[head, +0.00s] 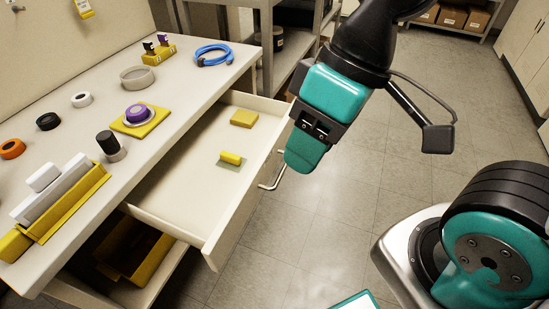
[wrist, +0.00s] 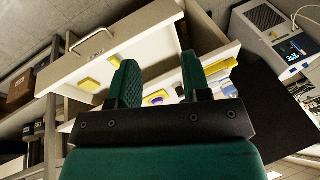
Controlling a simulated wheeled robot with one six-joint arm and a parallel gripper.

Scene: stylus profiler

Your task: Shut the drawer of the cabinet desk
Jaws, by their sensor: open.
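The drawer (head: 190,190) of the white cabinet desk (head: 190,95) is pulled out well past the desk top's edge. Its front panel carries a metal bar handle (head: 273,170). A yellow block (head: 244,118) and a small yellow cylinder (head: 231,158) lie inside. My gripper (head: 303,160) is beside the front panel on its outer side, near the handle in the head view; I cannot tell whether it touches. In the wrist view my gripper (wrist: 160,80) has its two green fingers apart with nothing clasped. The drawer front (wrist: 125,38) and handle (wrist: 90,42) show beyond the fingers.
On the desk top are a blue cable coil (head: 213,55), a grey dish (head: 137,76), a purple roll on a yellow plate (head: 139,121) and several rings. A yellow bin (head: 135,250) sits below the drawer.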

